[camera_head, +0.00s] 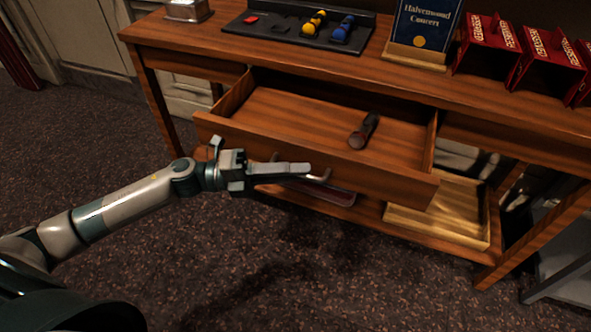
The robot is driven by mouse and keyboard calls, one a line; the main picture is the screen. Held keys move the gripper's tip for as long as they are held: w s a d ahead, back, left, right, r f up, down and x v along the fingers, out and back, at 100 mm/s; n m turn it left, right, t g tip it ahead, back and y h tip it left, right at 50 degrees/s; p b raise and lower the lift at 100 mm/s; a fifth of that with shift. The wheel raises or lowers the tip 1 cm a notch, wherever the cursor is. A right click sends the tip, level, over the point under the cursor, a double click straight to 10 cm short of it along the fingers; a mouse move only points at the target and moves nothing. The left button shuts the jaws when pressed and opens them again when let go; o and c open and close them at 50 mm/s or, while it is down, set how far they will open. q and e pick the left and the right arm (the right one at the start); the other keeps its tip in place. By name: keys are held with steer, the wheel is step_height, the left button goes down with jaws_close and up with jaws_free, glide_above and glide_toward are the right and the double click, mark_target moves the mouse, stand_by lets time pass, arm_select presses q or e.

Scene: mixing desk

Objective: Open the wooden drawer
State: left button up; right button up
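The wooden drawer (370,176) of the desk is pulled well out, and its inside shows. A dark cylindrical object with a reddish end (364,130) lies in it, towards the right. A metal bar handle (318,179) is on the drawer front, partly hidden by my gripper. My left gripper (308,170) is at the handle, with its fingers pointing right along the drawer front. I cannot tell whether the fingers are closed around the handle or only beside it. My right gripper is not in view.
The desk top (220,48) holds a black tray (272,29) with yellow and blue items, a blue sign (424,25) and several red boxes (487,45). A shallow wooden tray (440,208) sits on the lower shelf. The carpeted floor (230,270) in front is clear.

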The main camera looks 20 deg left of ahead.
arm_select(q)
steer(key=o, duration=0.3)
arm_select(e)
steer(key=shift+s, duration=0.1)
arm_select(q)
steer(key=shift+a, duration=0.1)
